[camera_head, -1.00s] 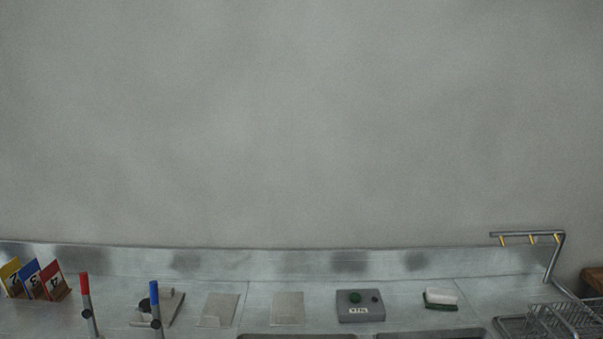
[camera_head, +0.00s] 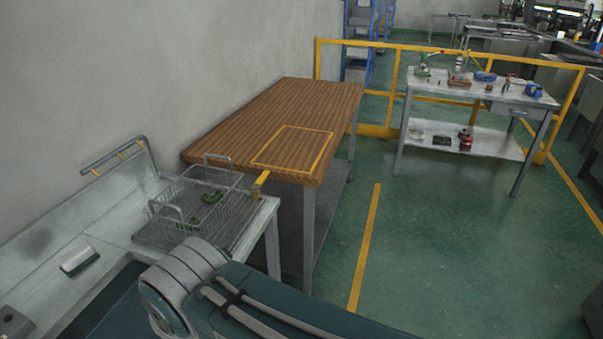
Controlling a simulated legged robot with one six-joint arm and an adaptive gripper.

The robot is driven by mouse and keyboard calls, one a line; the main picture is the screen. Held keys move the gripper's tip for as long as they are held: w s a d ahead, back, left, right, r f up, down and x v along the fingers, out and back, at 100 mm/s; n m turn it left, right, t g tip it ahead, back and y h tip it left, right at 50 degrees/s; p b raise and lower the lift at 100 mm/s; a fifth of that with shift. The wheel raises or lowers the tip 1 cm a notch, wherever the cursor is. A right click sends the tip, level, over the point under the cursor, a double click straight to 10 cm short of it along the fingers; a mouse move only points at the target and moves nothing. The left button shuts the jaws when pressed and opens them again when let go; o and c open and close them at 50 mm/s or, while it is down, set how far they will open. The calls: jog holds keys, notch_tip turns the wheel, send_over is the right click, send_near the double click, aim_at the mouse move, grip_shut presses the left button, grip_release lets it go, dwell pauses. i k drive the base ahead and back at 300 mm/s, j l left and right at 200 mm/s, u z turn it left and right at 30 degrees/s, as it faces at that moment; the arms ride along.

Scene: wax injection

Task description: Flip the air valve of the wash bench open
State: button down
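The wash bench (camera_head: 118,244) shows at the lower left, cut by the picture's edge. Its right end carries a wire basket (camera_head: 172,243) with some green pieces in it, and a bent pipe with yellow nozzles (camera_head: 118,152) against the wall. No air valve can be made out for certain. The red and blue levers of the earlier view are out of frame. My arm crosses the bottom of the picture in front of the sink (camera_head: 105,295). My gripper is out of view.
A wooden table (camera_head: 315,104) with a yellow outlined square stands beyond the bench. A brush (camera_head: 78,261) lies on the bench's back ledge. A yellow railing (camera_head: 455,52) stands behind a metal table (camera_head: 540,101) with tools. Green floor (camera_head: 420,245) lies open to the right.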

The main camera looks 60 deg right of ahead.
aim_at(265, 175)
jog(key=k+l+z, duration=0.1)
jog(key=l+z, duration=0.25)
jog(key=k+l+z, duration=0.1)
jog(key=l+z, duration=0.55)
jog(key=k+j, duration=0.05)
jog(key=j, duration=0.05)
